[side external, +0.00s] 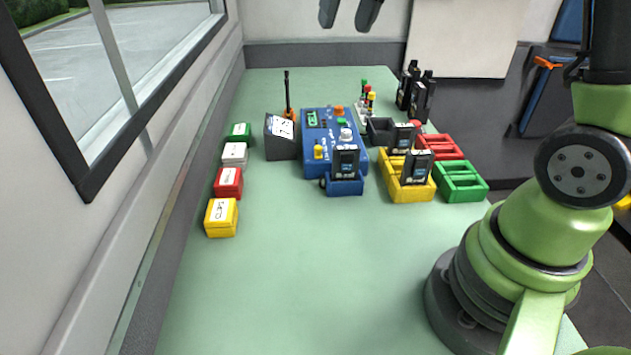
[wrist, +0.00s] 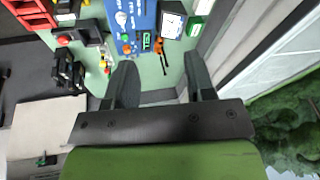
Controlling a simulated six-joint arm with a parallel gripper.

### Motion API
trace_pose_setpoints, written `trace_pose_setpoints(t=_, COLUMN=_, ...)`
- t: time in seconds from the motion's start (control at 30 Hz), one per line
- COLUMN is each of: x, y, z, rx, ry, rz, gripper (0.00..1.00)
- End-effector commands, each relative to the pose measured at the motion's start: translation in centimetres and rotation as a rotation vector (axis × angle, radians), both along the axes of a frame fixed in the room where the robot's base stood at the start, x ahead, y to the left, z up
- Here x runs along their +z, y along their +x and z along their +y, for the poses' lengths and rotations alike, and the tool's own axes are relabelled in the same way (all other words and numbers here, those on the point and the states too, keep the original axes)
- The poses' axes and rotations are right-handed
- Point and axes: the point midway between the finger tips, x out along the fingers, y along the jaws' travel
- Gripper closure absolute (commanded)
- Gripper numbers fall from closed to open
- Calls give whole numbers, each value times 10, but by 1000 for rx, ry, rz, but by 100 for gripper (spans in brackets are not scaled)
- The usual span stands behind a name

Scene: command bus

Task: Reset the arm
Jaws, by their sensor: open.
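My gripper (side external: 352,12) hangs at the top edge of the side external view, high above the far end of the green table (side external: 290,285). Only the tips of its two dark fingers show there. In the wrist view my gripper (wrist: 163,80) has its fingers spread wide apart with nothing between them. The far end of the table and its equipment lie beyond the fingertips. The green arm stands at the right of the side external view.
A blue control box (side external: 318,128) stands mid-table, with a grey screen box (side external: 282,138) beside it. Yellow (side external: 402,192), red (side external: 452,142) and green (side external: 460,182) trays sit to its right. Several small coloured boxes line the left edge, including a yellow one (side external: 221,218). The near table is clear.

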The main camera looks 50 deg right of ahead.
Motion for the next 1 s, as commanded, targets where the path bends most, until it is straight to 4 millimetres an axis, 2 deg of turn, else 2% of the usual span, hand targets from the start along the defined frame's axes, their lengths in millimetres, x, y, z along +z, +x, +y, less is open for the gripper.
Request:
trace_pose_setpoints(t=0.03, x=11, y=-17, z=13, rx=21, ry=3, rz=-36, gripper=50)
trace_pose_setpoints(t=0.1, x=19, y=-40, z=28, rx=47, ry=9, rz=-82, gripper=50)
trace_pose_setpoints(t=0.2, x=26, y=-74, z=47, rx=83, ry=21, rz=-147, gripper=50)
trace_pose_setpoints(t=0.4, x=18, y=-137, z=74, rx=142, ry=52, rz=-264, gripper=50)
trace_pose_setpoints(t=0.5, x=9, y=-158, z=80, rx=160, ry=64, rz=-306, gripper=50)
trace_pose_setpoints(t=0.7, x=-2, y=-177, z=86, rx=176, ry=78, rz=-344, gripper=50)
trace_pose_setpoints(t=1.0, x=-3, y=-178, z=86, rx=176, ry=79, rz=-344, gripper=50)
